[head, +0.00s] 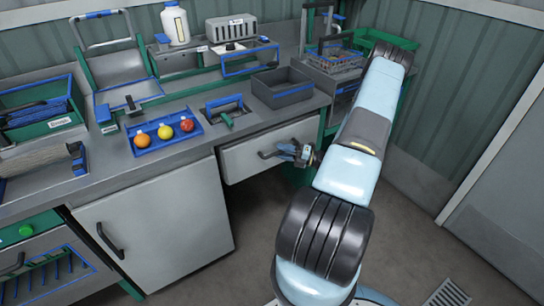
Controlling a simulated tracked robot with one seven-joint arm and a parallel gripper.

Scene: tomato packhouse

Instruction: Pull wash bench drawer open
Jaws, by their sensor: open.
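The wash bench drawer (238,160) has a light grey front under the right part of the worktop, right of the cupboard door. It looks closed. Its dark bar handle (264,155) shows at the middle of the front, with its right part hidden by my gripper. My gripper (284,151) is open, in front of the drawer at the handle's right end. I cannot tell whether the handle lies between the fingers or whether they touch it.
The grey cupboard door (160,225) with a dark handle stands left of the drawer. On the worktop are a blue tray (140,150) with three round fruits and a dark grey bin (283,95). The floor (255,220) before the drawer is clear.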

